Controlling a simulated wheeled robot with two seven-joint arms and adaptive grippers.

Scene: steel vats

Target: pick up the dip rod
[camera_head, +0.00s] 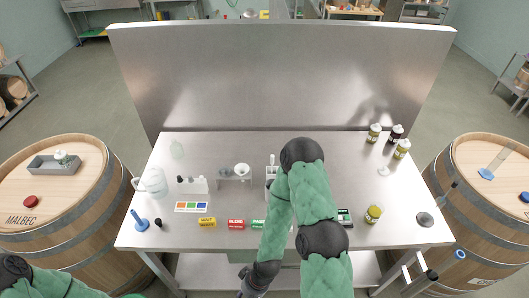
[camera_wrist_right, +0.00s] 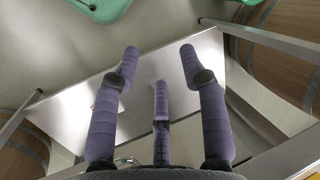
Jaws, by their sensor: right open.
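I cannot make out the dip rod with certainty in either view. My right arm reaches over the steel table and folds back down, so my right gripper (camera_head: 250,283) is low at the table's front edge, partly cut off by the frame. In the right wrist view my right gripper (camera_wrist_right: 160,62) has its purple-grey fingers spread, with nothing between them. Behind the fingers are a bright steel surface and the floor. My left arm shows only at the bottom left corner of the head view; its gripper is out of frame.
The steel table (camera_head: 330,235) has a tall back panel (camera_head: 280,80). It carries a jug (camera_head: 155,183), a funnel stand (camera_head: 235,178), coloured boxes (camera_head: 207,222) and jars (camera_head: 373,214). My arm hides part of its middle. Barrels stand at left (camera_head: 60,240) and right (camera_head: 485,230).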

